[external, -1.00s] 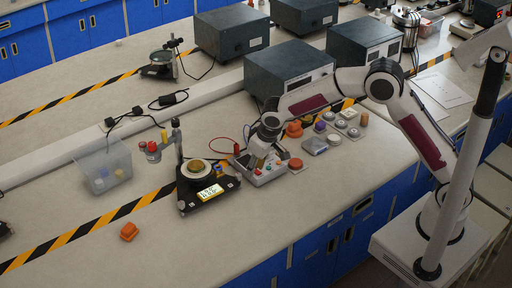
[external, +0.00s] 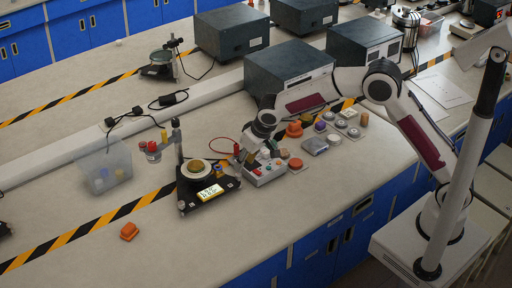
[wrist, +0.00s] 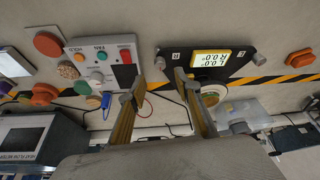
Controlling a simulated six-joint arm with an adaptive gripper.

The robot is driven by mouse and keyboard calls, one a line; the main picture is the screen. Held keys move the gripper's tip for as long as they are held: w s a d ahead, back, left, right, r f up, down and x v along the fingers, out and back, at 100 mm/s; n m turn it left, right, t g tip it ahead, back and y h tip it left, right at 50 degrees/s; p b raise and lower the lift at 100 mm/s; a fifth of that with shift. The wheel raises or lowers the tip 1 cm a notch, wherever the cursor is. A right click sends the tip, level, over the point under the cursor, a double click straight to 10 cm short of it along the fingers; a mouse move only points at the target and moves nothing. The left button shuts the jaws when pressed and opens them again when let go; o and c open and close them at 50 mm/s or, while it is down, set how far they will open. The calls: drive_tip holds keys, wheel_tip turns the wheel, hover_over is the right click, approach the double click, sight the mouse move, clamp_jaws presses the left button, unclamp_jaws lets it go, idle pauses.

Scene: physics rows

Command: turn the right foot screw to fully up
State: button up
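The levelling stand is a black base (external: 222,197) with a lit yellow display (external: 208,192) and a round pale platform. In the wrist view the black base (wrist: 172,58) and its display (wrist: 211,63) show upside down; the display seems to read 0.0° for L and R. Small grey knobs sit at the base's edges, one at its left (wrist: 160,63); I cannot tell for sure which is the right foot screw. My gripper (external: 247,158) hangs above the bench, right of the stand. In the wrist view its two fingers (wrist: 165,96) are apart with nothing between them.
A grey control box (external: 265,174) with coloured buttons stands right of the stand, close to my gripper. A post with a clamp (external: 178,140) rises behind the stand. A clear bin (external: 104,168) stands left, an orange block (external: 129,231) in front. Bench between them is free.

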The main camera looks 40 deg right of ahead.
sight(240, 175)
drive_tip(key=shift+x, duration=3.4)
clamp_jaws()
